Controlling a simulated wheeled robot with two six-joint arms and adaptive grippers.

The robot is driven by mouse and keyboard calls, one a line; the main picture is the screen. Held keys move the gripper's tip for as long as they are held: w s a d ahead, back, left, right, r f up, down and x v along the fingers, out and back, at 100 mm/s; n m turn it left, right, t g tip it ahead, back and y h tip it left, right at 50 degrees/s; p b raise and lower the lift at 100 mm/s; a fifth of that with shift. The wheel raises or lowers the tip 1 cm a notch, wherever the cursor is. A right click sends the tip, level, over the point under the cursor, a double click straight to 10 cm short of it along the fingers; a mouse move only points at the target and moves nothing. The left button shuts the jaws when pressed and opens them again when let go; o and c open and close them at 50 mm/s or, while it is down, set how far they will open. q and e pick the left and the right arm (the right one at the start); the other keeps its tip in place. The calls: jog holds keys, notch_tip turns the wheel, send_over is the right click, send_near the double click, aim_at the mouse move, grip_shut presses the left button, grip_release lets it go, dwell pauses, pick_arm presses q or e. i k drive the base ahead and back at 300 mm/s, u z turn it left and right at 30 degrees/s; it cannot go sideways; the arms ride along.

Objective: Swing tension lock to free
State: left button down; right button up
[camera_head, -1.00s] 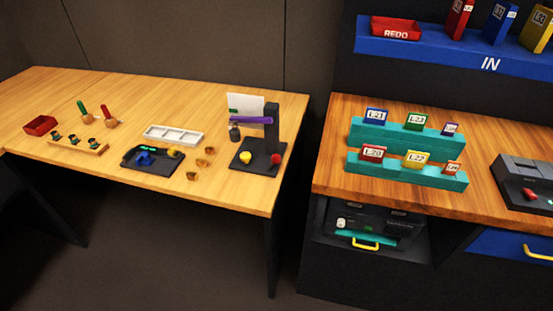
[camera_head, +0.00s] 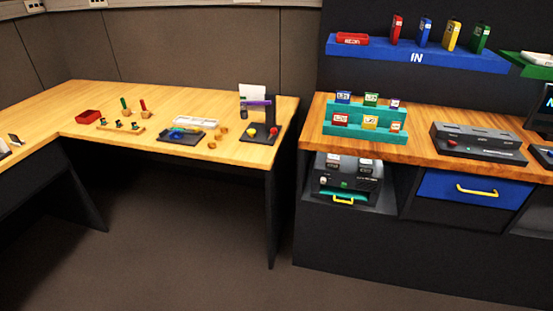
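A dark flat panel (camera_head: 170,139) with a blue ball-like part (camera_head: 180,132) lies on the wooden table at the left. It looks like the trackball panel. A small green glow shows on it. Its tension lock is too small to make out, so I cannot tell how it is set. Neither of my grippers shows in this view.
A white tray (camera_head: 196,121) and several small tan pieces (camera_head: 218,136) lie beside the panel. A dark stand with a purple bar (camera_head: 257,102) is to its right. A red tray (camera_head: 88,117) is to the left. A second wooden counter (camera_head: 312,127) stands right. Open floor (camera_head: 190,235) lies in front.

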aim_at(274, 130)
jog(key=z, duration=0.7)
jog(key=i, duration=1.95)
jog(key=u, duration=0.9)
